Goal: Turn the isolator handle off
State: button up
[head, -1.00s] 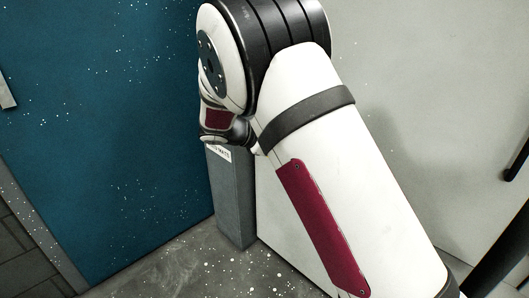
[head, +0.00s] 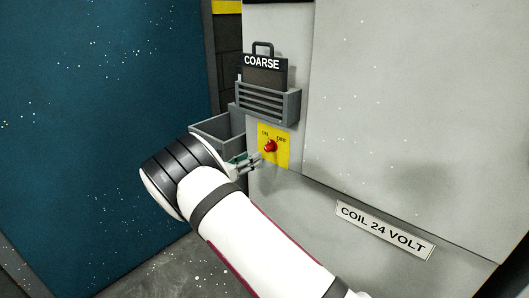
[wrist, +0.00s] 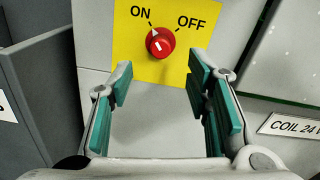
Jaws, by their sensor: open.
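The isolator handle (head: 270,146) is a red round knob on a yellow plate (head: 284,153) marked ON and OFF, on the grey cabinet front. In the wrist view the handle (wrist: 161,42) shows a white mark on its upper left, toward the ON tick. My gripper (wrist: 160,79) is open and empty, its green-padded fingers apart just below the knob in that view and not touching it. In the head view my gripper (head: 250,161) is just left of and below the knob, partly hidden by my arm.
A grey slotted holder with a panel marked COARSE (head: 266,74) is above the plate. An open grey bin (head: 217,131) is left of it, close to my wrist. A COIL 24 VOLT label (head: 385,230) is at lower right. A blue panel (head: 95,130) stands at left.

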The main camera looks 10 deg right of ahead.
aim_at(266, 148)
jog(key=b+x, duration=0.1)
jog(key=x, duration=0.7)
jog(key=shift+w+d, duration=0.1)
jog(key=shift+d, duration=0.1)
grip_shut()
